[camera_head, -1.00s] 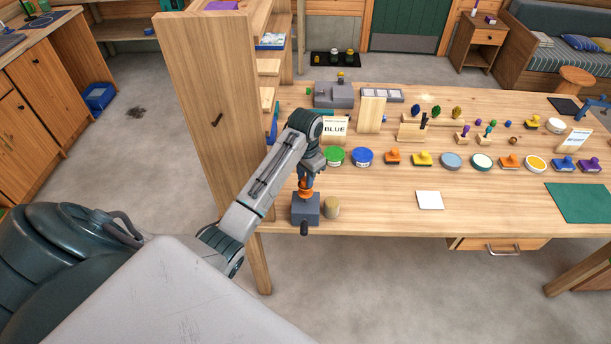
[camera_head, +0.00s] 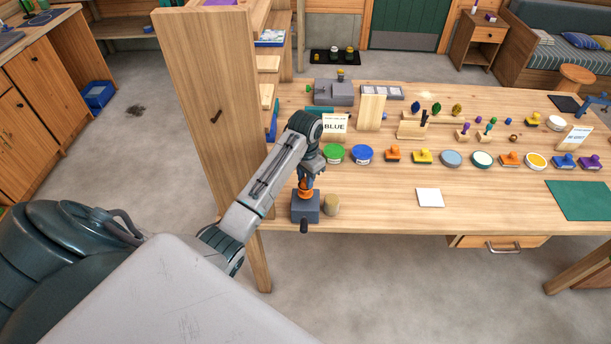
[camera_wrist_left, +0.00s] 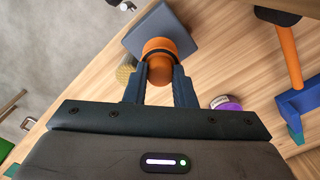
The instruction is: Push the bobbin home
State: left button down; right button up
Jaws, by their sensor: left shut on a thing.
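The orange bobbin (camera_head: 305,188) stands on top of a grey block-shaped holder (camera_head: 305,206) at the front left of the table. My left gripper (camera_head: 305,178) comes down from above and is shut on the bobbin. In the left wrist view the two fingers (camera_wrist_left: 160,80) press on either side of the orange bobbin (camera_wrist_left: 160,48), and the grey holder (camera_wrist_left: 180,30) shows beyond it. The bobbin's lower end is hidden, so I cannot tell how deep it sits. My right gripper is not in view.
A tan cylinder (camera_head: 332,205) stands just right of the holder. Green (camera_head: 334,154) and blue (camera_head: 362,154) round tins stand behind, with a "BLUE" card (camera_head: 335,125). A wooden upright panel (camera_head: 210,110) rises to the left. The table right of the cylinder is clear up to a white square (camera_head: 429,198).

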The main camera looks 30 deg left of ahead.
pick_arm(q)
jog(key=shift+f, duration=0.95)
jog(key=shift+f+b, duration=0.25)
jog(key=shift+b, duration=0.05)
jog(key=shift+f, duration=0.25)
jog(key=c, duration=1.1)
grip_release()
jog(key=shift+r, duration=0.1)
